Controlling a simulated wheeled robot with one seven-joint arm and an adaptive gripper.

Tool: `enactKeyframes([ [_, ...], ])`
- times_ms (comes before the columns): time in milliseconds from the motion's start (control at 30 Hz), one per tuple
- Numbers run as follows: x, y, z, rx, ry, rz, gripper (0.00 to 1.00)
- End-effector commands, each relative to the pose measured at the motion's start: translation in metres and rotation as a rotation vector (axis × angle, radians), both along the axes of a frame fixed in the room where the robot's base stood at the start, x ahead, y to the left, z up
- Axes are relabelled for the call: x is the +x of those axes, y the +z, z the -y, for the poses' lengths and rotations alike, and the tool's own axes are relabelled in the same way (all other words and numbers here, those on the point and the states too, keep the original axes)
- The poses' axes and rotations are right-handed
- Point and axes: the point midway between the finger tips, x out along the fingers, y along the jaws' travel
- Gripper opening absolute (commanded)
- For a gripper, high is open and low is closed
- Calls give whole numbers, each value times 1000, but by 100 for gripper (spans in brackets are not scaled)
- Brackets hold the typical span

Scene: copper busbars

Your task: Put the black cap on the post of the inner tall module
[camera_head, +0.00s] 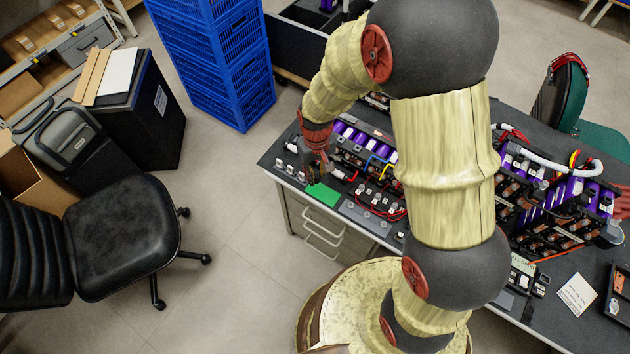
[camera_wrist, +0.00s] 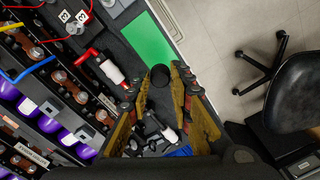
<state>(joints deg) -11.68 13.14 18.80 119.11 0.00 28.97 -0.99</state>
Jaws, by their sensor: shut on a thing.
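My gripper (camera_wrist: 160,80) is shut on a small round black cap (camera_wrist: 160,74), held between the fingertips. In the head view my gripper (camera_head: 318,168) is over the left end of the bench, beside the green card (camera_head: 323,195); the cap cannot be made out there. Purple-celled modules with copper busbars stand at the bench's left (camera_head: 350,140) and, taller, at its right (camera_head: 560,200). I cannot tell which module is the inner tall one.
The green card also shows in the wrist view (camera_wrist: 148,40). A red-and-white tool (camera_wrist: 108,68) lies beside it. Red, blue and yellow wires loop over the modules. A black chair (camera_head: 120,235) and blue crates (camera_head: 215,60) stand on the floor to the left.

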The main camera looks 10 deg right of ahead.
Motion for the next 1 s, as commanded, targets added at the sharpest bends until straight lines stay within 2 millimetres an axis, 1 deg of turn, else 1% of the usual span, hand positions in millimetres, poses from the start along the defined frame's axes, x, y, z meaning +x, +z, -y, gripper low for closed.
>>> enactKeyframes([
  [67, 2, 9, 12, 0, -27, 1, 5],
  [167, 6, 23, 34, 0, -79, 1, 5],
  [367, 8, 56, 97, 0, -222, -1, 5],
  [533, 4, 82, 151, 0, -345, -3, 5],
  [767, -12, 117, 223, 0, -510, -3, 5],
  [1000, -40, 154, 294, -1, -657, -3, 5],
])
